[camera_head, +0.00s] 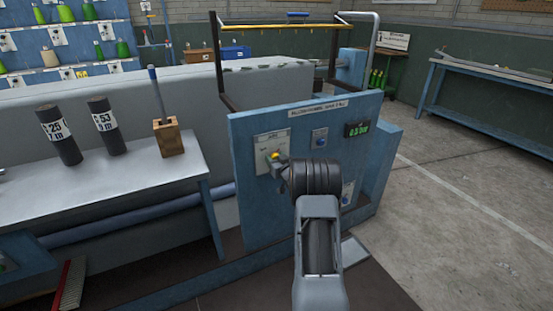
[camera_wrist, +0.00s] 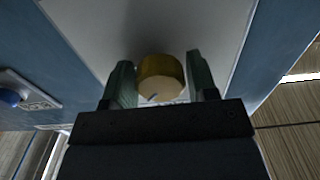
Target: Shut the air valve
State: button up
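The air valve (camera_head: 275,155) is a small yellow-brass fitting on a pale plate (camera_head: 265,140) at the left of the blue control panel (camera_head: 243,190). In the wrist view, its round brass knob (camera_wrist: 161,77) sits between the two fingers of my gripper (camera_wrist: 161,80). In the head view my dark wrist covers the area right of and below the valve. The fingertips are hard to make out there.
The panel also carries a blue knob (camera_head: 320,142), a green-lit display (camera_head: 357,129) and a lower blue knob (camera_head: 346,198) near my wrist. A bench (camera_head: 190,183) with two dark cylinders (camera_head: 60,135) stands left. The floor (camera_head: 460,210) at right is clear.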

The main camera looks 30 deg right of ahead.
jog(key=c, duration=0.5)
jog(key=shift+d, duration=0.25)
jog(key=shift+c, duration=0.2)
jog(key=shift+a, duration=0.2)
jog(key=n+b, duration=0.2)
jog(key=b, duration=0.1)
jog(key=shift+f, duration=0.3)
jog(key=n+b, duration=0.5)
jog(key=b, duration=0.1)
jog(key=shift+n+b, duration=0.35)
jog(key=shift+n, duration=0.05)
jog(key=n+b, duration=0.6)
jog(key=n, duration=0.1)
jog(key=shift+d+r+b, duration=0.1)
jog(key=shift+r+b, duration=0.15)
jog(key=shift+b, duration=0.05)
jog(key=shift+r+n+b, duration=0.2)
jog(key=shift+n+b, duration=0.8)
jog(key=shift+n, duration=0.3)
jog(key=shift+r+n, duration=0.2)
jog(key=shift+n, duration=0.2)
